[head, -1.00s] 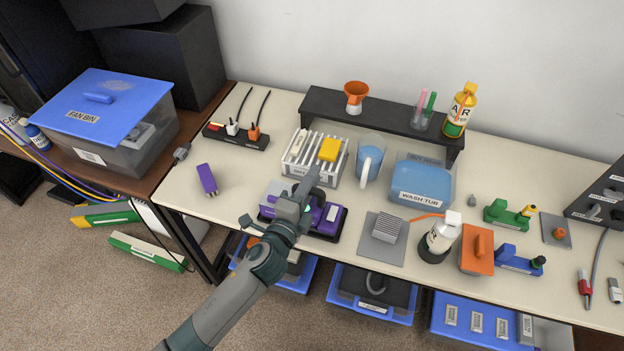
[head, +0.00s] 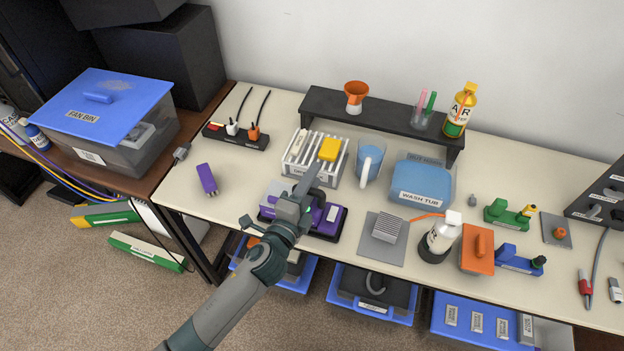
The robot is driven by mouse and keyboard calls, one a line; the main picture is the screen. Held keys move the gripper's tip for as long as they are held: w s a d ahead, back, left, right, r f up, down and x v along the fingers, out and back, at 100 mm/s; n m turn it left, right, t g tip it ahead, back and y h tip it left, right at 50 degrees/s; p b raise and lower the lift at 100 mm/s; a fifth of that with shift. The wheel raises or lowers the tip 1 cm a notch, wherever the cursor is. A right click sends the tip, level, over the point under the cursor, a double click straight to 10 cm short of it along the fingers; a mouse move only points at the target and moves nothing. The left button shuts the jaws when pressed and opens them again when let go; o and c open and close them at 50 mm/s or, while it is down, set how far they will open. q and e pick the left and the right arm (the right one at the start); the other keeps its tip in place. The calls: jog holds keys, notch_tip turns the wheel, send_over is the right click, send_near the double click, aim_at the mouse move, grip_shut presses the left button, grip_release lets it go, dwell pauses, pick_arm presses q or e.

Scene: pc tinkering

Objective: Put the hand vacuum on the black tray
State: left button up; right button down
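A purple and grey device with a dark handle, which looks like the hand vacuum (head: 318,214), is at the front edge of the table. It sits on a low black base that looks like the black tray (head: 328,236). My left gripper (head: 298,192) is over the left part of the device and hides some of it. I cannot tell whether its fingers are closed on the device or only in front of it. My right gripper is not in view.
A slotted rack (head: 312,160) with a yellow block stands behind the device. A grey plate with a heatsink (head: 388,230) lies to the right, near a blue wash tub (head: 422,182). A small purple block (head: 207,179) lies to the left, with bare tabletop around it.

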pick_arm(q)
jog(key=shift+r, duration=0.1)
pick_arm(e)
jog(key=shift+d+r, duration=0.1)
